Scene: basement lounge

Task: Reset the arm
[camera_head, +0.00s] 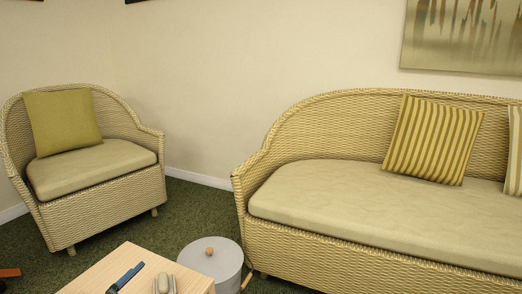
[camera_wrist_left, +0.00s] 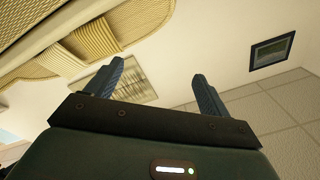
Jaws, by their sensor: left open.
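In the left wrist view my left gripper (camera_wrist_left: 157,68) is open, its two dark blue-grey fingers wide apart. I cannot make out my left gripper for certain in the head view. My right gripper is in neither view.
A wooden table (camera_head: 108,272) at the bottom bears a dark blue object (camera_head: 125,278) and small grey objects (camera_head: 163,284). A round grey lidded container (camera_head: 222,262) stands beside it. A wicker armchair (camera_head: 105,205) and sofa (camera_head: 345,250) stand behind; green carpet lies between.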

